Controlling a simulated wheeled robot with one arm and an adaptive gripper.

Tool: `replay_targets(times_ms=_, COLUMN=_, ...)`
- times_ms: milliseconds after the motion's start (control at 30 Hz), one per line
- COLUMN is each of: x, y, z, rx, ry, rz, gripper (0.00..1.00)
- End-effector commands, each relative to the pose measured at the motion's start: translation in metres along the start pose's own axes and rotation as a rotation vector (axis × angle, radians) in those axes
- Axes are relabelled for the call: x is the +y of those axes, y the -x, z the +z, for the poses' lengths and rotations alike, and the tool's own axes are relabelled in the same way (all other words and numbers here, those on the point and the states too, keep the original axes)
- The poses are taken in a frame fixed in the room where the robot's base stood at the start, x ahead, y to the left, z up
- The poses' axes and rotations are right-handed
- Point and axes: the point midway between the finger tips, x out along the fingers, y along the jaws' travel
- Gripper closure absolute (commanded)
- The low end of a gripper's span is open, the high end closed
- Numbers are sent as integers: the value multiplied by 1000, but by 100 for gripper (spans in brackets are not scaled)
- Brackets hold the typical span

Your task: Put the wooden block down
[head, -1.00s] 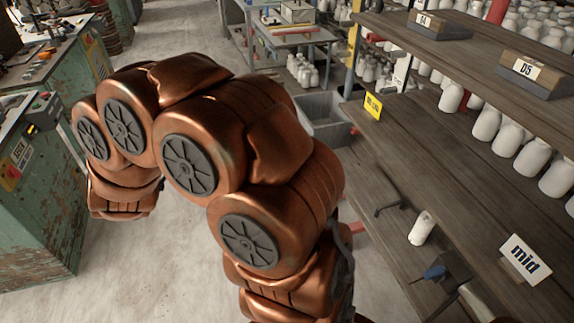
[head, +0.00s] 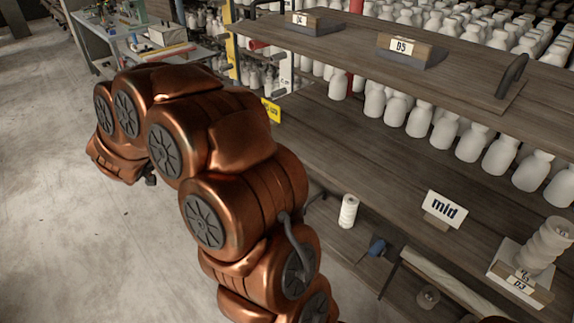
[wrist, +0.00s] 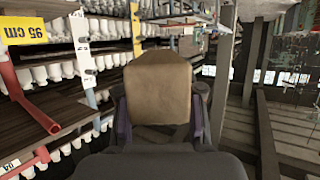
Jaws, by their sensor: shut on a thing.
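In the wrist view the wooden block (wrist: 158,85), a tan piece with rounded edges, sits upright between the two fingers of my gripper (wrist: 160,122). The fingers are shut on it, one at each side. The block's lower end is hidden by the gripper body. No surface shows touching the block. In the head view my copper arm fills the left middle, and neither the block nor the fingers can be made out there.
A wooden shelf with an upper board (head: 440,62) and a lower board (head: 350,135) stands at right. Blocks marked D4 (head: 305,24) and D5 (head: 402,52) rest on top. Several white bottles stand behind. A "mid" sign (head: 445,208) stands lower. The floor (head: 50,180) at left is clear.

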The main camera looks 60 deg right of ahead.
Motion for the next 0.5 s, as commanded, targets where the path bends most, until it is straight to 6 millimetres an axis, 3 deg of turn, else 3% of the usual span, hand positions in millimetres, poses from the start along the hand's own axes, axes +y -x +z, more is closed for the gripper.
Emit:
replay_targets(times_ms=33, x=23, y=-17, z=-3, rx=-1, ry=-29, rz=58, gripper=99)
replay_targets(times_ms=200, x=102, y=-60, z=-15, rx=-3, ry=-108, rz=255, gripper=99)
replay_targets(times_ms=500, x=253, y=-104, z=-14, rx=-2, ry=-245, rz=589, gripper=99)
